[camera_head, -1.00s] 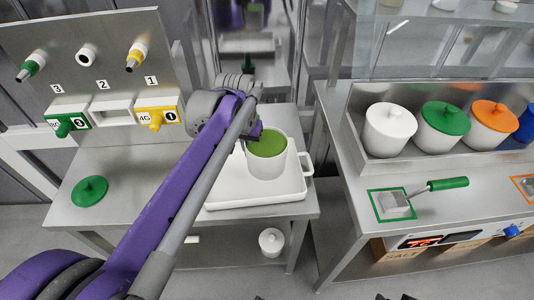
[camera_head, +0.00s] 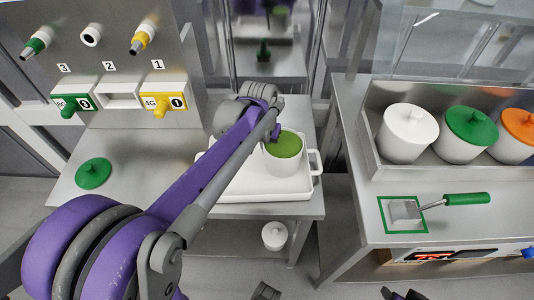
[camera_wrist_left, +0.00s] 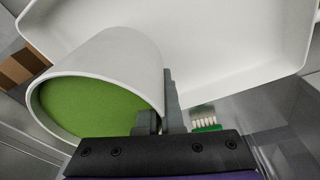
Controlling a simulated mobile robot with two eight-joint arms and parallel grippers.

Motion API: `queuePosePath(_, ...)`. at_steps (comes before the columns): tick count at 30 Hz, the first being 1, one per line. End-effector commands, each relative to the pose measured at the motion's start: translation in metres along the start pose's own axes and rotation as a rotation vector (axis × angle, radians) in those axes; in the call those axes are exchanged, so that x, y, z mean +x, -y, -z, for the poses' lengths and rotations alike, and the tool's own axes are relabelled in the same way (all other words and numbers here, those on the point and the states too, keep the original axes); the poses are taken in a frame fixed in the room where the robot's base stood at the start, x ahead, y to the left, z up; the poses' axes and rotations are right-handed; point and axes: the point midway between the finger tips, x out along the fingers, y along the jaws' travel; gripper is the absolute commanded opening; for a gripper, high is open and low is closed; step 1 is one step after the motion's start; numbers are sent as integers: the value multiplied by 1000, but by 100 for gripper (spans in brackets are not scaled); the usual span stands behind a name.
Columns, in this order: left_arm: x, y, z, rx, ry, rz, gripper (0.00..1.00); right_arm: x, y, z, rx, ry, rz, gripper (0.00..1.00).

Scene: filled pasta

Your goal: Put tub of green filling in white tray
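The white tub of green filling (camera_head: 284,163) is upright within the outline of the white tray (camera_head: 240,190), towards its right side. Whether its base touches the tray floor cannot be told. My left gripper (camera_head: 272,134) is at the tub's left rim. In the left wrist view, the tub (camera_wrist_left: 130,55) shows with green filling inside, and my left gripper (camera_wrist_left: 158,115) has one finger inside the rim and one outside, closed on the wall. The tray (camera_wrist_left: 235,50) lies behind the tub there. Dark parts at the head view's bottom edge may be my right gripper; its fingers are not clear.
A green lid (camera_head: 93,173) lies on the steel table left of the tray. A dispenser panel (camera_head: 110,30) stands behind. The right counter holds lidded tubs, including a green-lidded one (camera_head: 462,135), and a green-handled tool (camera_head: 465,198). A small white pot (camera_head: 274,236) is below the table.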

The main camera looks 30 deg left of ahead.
Motion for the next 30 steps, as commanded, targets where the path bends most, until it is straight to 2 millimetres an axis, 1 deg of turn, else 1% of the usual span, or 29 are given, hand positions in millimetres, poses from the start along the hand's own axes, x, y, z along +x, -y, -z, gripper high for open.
queuePosePath(1,8,0,-1,0,0,0,0,2,0,-1,0,1,0,50)
queuePosePath(4,20,0,-3,0,0,0,0,3,0,-2,0,1,0,50)
queuePosePath(16,25,1,-4,0,0,0,0,5,0,-3,0,2,0,50)
queuePosePath(18,25,1,-4,0,0,0,14,5,0,-3,0,2,0,50)
queuePosePath(20,24,1,-4,0,0,0,25,5,0,-3,0,2,0,50)
queuePosePath(21,24,1,-4,0,0,0,32,5,0,-3,0,2,0,50)
queuePosePath(22,24,1,-4,0,0,0,33,5,0,-3,0,2,0,50)
queuePosePath(30,23,1,-4,0,0,0,33,4,0,-2,0,1,0,50)
